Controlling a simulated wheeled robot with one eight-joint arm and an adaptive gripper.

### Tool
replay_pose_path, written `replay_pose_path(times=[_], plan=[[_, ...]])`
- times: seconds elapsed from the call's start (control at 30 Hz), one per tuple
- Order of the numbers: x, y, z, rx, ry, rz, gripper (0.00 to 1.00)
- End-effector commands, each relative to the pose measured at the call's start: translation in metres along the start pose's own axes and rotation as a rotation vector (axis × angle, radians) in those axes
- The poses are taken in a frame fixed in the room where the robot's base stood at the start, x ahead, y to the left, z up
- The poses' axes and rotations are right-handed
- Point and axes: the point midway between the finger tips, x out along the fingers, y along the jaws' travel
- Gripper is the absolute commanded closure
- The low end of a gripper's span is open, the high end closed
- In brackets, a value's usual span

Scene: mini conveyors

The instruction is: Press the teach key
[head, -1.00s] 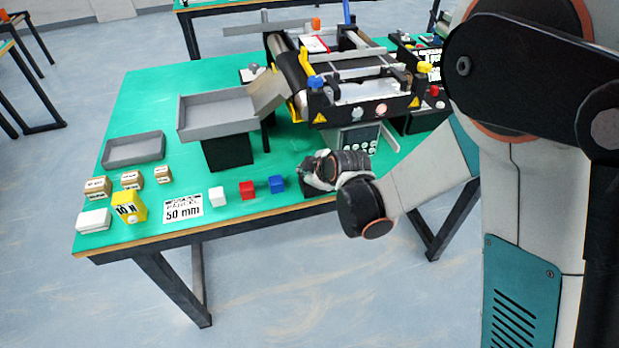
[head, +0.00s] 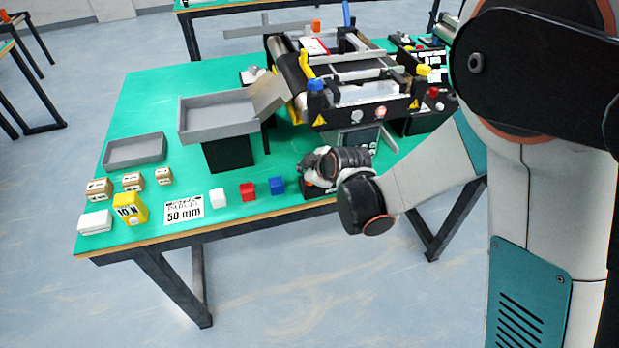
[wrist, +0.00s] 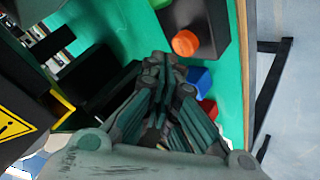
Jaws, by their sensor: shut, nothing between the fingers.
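My gripper (head: 312,166) is shut and empty above the front edge of the green table, right of the blue cube. In the wrist view its closed fingertips (wrist: 160,60) point toward a black box (wrist: 203,18) with a round orange button (wrist: 185,43). The fingertips appear beside the button, not over it; the gap cannot be judged. In the head view the box (head: 318,194) is partly hidden under my gripper. A grey keypad panel (head: 347,142) stands behind my gripper, its lower part hidden. I cannot read which key is labelled teach.
A blue cube (head: 277,185), a red cube (head: 247,191) and a white cube (head: 217,197) stand left of the box. The mini conveyor (head: 365,112) stands behind, with a grey tray (head: 215,112) to its left.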

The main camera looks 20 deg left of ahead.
Motion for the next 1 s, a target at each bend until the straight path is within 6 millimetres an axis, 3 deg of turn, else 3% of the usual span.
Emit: replay_pose_path(times=[0.27, 0.8, 1.0], plan=[[-0.002, 0.002, -0.002, 0.000, 0.000, 0.000, 1.00], [-0.034, 0.025, -0.025, 0.000, 0.000, 0.000, 1.00], [-0.035, 0.025, -0.025, 0.000, 0.000, 0.000, 1.00]])
